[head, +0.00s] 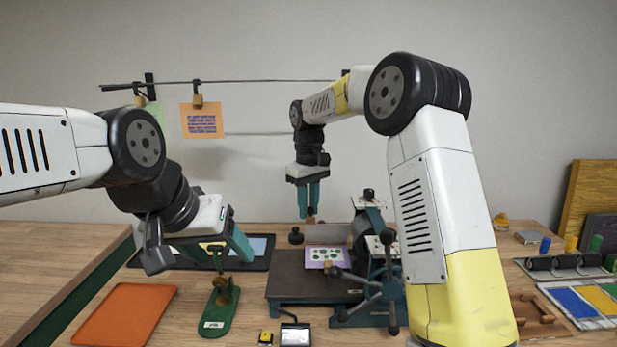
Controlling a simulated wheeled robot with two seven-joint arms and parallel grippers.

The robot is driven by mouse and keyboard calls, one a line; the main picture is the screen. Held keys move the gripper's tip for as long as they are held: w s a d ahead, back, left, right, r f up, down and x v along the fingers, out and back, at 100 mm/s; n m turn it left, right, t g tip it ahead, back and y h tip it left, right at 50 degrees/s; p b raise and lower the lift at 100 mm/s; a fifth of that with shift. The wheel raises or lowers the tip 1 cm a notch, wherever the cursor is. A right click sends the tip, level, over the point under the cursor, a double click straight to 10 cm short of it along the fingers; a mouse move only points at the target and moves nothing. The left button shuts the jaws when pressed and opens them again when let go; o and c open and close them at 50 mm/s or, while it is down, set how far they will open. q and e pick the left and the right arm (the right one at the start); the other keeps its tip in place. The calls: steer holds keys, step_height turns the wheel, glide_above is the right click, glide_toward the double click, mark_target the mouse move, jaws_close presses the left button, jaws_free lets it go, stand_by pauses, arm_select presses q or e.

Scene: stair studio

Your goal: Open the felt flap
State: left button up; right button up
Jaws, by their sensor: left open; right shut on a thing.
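A press (300,281) with a dark flat bed stands in the middle of the table. A purple card with green leaf shapes (318,254) lies on its bed. Behind the card is a grey, upright sheet-like or roller-like part (335,233), which may be the felt flap; I cannot tell its edges. My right gripper (309,210) points down above the back of the bed, shut on a small brown piece that shows at its fingertips. Whether that piece belongs to the flap cannot be told. My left gripper (233,260) is open and empty, left of the press, above a green holder.
A star-shaped handwheel (383,288) sticks out on the press's right side. The green holder (219,312) and an orange mat (126,314) lie at left, a dark tray (262,262) behind. Colour pads (572,302) lie at right. An orange sheet (202,120) hangs behind.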

steer(key=shift+w+r, duration=0.2)
steer(key=shift+w, duration=1.35)
steer(key=o, duration=1.3)
step_height(320, 180, up, 8)
